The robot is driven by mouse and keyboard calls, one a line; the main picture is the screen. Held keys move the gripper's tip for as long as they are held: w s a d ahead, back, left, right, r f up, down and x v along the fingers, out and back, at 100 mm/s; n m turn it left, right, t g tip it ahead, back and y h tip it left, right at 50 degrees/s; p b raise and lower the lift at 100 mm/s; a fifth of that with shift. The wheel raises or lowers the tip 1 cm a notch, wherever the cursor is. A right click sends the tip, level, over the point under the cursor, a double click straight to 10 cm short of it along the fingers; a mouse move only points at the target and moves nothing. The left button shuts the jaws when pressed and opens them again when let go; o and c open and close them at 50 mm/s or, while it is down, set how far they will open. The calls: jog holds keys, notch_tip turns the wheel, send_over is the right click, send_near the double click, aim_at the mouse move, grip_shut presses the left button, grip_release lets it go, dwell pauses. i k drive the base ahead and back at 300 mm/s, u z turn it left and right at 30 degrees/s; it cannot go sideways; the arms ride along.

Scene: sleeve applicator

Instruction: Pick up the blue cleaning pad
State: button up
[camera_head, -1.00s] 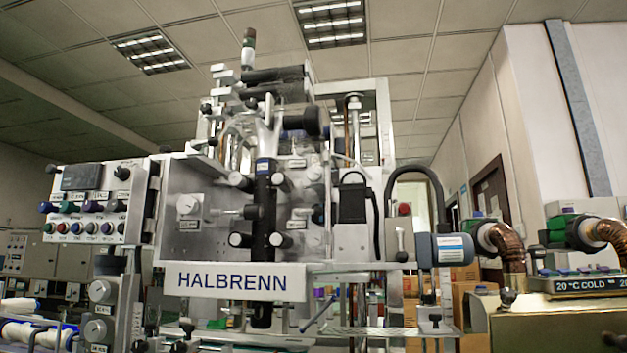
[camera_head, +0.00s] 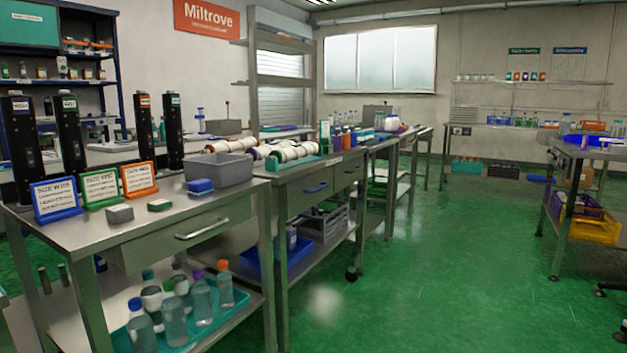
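A small blue block-shaped pad (camera_head: 200,186) lies on the near steel workbench (camera_head: 155,222), in front of a grey bin (camera_head: 217,170). It looks like the blue cleaning pad. A grey pad (camera_head: 119,213) and a green-and-grey pad (camera_head: 159,204) lie to its left, near the bench's front edge. My gripper is not in view.
Blue, green and orange framed signs (camera_head: 101,188) and several black upright devices (camera_head: 70,135) stand behind the pads. A teal tray (camera_head: 190,320) of bottles is on the lower shelf. Green floor (camera_head: 400,270) is open to the right of the benches.

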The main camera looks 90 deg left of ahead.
aim_at(202, 187)
jog(key=u, duration=3.15)
